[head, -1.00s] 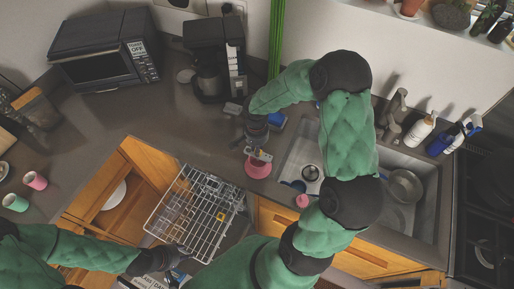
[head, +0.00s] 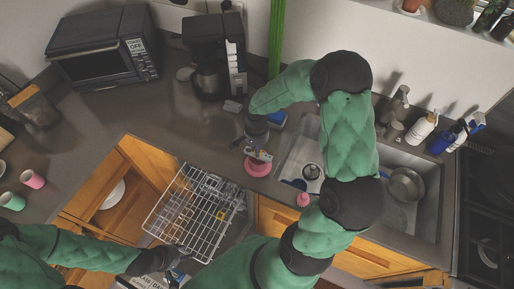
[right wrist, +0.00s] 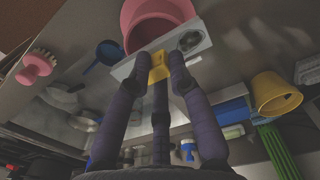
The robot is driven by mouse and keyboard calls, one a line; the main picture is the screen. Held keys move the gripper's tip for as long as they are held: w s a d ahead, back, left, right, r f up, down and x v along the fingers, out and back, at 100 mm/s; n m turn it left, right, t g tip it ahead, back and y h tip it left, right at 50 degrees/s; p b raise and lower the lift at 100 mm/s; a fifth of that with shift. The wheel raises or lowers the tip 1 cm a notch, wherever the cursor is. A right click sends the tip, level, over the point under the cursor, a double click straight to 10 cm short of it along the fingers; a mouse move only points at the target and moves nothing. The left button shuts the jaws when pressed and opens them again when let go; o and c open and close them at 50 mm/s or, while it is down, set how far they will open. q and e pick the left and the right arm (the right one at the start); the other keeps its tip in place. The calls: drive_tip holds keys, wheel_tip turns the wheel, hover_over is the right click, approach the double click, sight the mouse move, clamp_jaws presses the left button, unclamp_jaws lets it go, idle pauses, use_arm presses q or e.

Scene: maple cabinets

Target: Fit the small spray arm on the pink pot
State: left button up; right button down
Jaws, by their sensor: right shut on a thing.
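The pink pot (head: 257,168) stands on the counter left of the sink. It shows large at the top of the right wrist view (right wrist: 150,15). The small spray arm is a pale grey bar (right wrist: 192,42) with a yellow middle part. My right gripper (right wrist: 162,62) is shut on that yellow part. In the head view my right gripper (head: 257,148) is right at the pot, with the bar across the pot's upper side. I cannot tell whether bar and pot touch. My left gripper (head: 176,253) is at the dishwasher rack's front edge; its fingers are too small and dark to read.
The wire dishwasher rack (head: 186,222) is pulled out below the counter. The sink (head: 296,160), with a metal pot (head: 406,185), lies right of the pink pot. A coffee maker (head: 217,60) stands behind. A pink brush (right wrist: 38,66) and a yellow cup (right wrist: 274,95) show in the wrist view.

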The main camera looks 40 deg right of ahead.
drive_tip(key=shift+f+b, duration=0.6)
drive_tip(key=shift+f, duration=0.05)
drive_tip(key=c, duration=1.1)
unclamp_jaws()
drive_tip(key=shift+o, duration=0.2)
drive_tip(key=shift+r, duration=0.2)
wheel_tip(320, 180, up, 12)
drive_tip(key=shift+w+f, duration=0.1)
drive_tip(key=shift+f, duration=0.1)
